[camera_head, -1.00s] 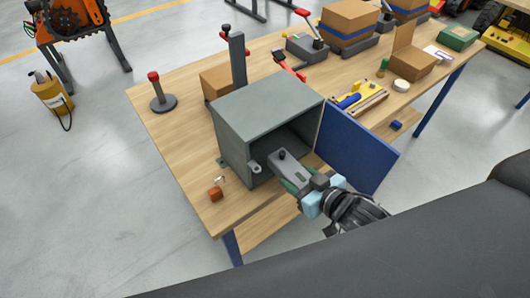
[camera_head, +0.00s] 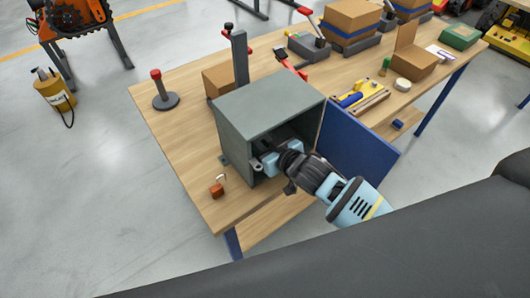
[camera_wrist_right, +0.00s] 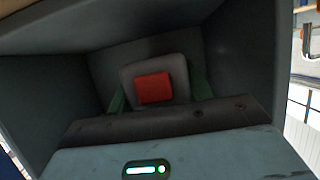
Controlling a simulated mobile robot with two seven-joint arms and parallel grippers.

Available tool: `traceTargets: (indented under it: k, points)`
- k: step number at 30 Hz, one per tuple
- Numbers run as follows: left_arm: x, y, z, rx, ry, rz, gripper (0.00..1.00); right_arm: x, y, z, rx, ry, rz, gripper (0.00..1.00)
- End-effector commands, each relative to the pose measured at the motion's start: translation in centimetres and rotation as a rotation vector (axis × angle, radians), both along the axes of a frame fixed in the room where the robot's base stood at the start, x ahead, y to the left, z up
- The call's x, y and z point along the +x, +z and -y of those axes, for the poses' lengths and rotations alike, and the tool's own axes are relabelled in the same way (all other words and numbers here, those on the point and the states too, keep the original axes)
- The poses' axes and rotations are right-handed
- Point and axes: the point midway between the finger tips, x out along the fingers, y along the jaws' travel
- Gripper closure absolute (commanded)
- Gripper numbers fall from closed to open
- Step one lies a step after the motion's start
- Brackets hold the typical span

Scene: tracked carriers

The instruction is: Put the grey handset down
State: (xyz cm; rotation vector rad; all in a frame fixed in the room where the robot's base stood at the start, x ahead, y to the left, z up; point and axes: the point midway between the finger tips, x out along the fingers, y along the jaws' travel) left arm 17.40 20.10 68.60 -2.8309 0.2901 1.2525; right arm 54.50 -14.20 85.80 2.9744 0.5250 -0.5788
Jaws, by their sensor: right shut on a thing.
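The grey handset (camera_wrist_right: 180,66), with a red square on its face, shows in the right wrist view between green fingers. My right gripper (camera_wrist_right: 160,92) is shut on it. In the head view my right gripper (camera_head: 281,158) reaches through the open front of a grey metal cabinet (camera_head: 262,103), and the handset is mostly hidden there by the cabinet and my wrist. I cannot tell whether the handset touches the cabinet floor. My left gripper is not in view.
The cabinet's blue door (camera_head: 356,142) stands open to the right of my wrist. A brown padlock-like piece (camera_head: 216,190) lies left of the opening on the wooden table (camera_head: 180,135). A red-topped post (camera_head: 160,90) and a clamp column (camera_head: 239,60) stand behind.

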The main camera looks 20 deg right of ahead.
Motion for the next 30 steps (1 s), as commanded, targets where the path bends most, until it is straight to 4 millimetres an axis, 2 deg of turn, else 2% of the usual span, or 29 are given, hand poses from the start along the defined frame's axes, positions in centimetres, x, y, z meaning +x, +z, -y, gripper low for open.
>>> traceTargets:
  k: [1,6,20,21,26,30]
  points:
    - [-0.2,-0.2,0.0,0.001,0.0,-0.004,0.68,-0.2,-1.3,0.1,-0.004,-0.001,-0.009,0.79]
    - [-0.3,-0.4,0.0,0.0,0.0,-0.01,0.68,-0.2,-3.2,0.1,-0.002,-0.001,-0.007,0.79]
    - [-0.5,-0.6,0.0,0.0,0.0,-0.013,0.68,-0.2,-3.7,0.1,0.0,-0.001,-0.005,0.79]
    - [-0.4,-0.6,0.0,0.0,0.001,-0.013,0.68,-0.3,-3.8,0.1,-0.002,0.0,-0.007,0.47]
    - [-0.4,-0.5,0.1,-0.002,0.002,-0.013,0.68,-0.2,-3.8,0.1,-0.002,-0.001,-0.006,0.27]
    - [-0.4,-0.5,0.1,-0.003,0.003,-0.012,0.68,-0.2,-3.8,0.1,-0.002,-0.001,-0.006,0.27]
